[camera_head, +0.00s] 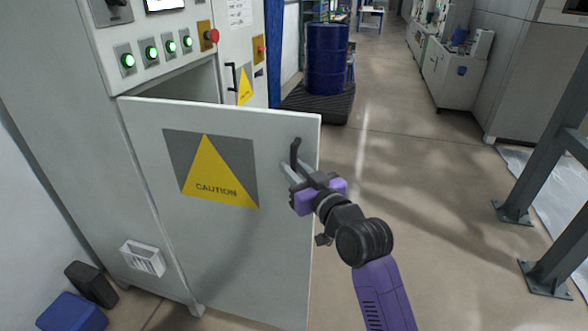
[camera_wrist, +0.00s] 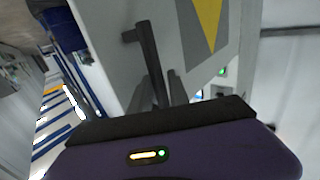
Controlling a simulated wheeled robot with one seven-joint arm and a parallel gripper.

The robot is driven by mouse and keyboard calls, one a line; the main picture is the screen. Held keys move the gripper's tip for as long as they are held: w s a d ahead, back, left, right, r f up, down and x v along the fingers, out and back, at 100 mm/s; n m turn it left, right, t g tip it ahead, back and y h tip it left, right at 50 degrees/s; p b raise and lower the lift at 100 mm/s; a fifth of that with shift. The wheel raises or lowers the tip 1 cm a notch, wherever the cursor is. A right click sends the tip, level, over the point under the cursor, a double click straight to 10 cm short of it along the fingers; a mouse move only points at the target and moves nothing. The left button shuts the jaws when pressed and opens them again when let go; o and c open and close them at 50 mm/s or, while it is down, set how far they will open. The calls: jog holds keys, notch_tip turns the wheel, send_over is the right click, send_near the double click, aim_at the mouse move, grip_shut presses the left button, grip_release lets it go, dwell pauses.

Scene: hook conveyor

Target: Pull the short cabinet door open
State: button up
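The short cabinet door (camera_head: 240,250) is a light grey panel with a yellow CAUTION triangle. It stands swung partly open, with a dark gap into the cabinet (camera_head: 75,130) above its top edge. Its black bar handle (camera_head: 295,152) is near the upper right corner and also shows in the wrist view (camera_wrist: 146,50). My gripper (camera_head: 291,174) is at the lower part of the handle, its fingers close together on either side of the bar. It appears shut on the handle; the exact contact is partly hidden.
A second, taller door with a black handle (camera_head: 231,78) is behind the open door. A blue barrel (camera_head: 327,60) stands on a black pallet (camera_head: 318,103) farther back. Grey steel posts (camera_head: 555,150) stand at the right. The floor (camera_head: 420,170) between is clear.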

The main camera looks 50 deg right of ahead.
jog(key=shift+o, duration=0.7)
jog(key=shift+s+f, duration=0.1)
jog(key=shift+s, duration=0.05)
jog(key=b+v, duration=0.2)
jog(key=v, duration=0.5)
jog(key=shift+s+a, duration=0.15)
jog(key=shift+a, duration=0.05)
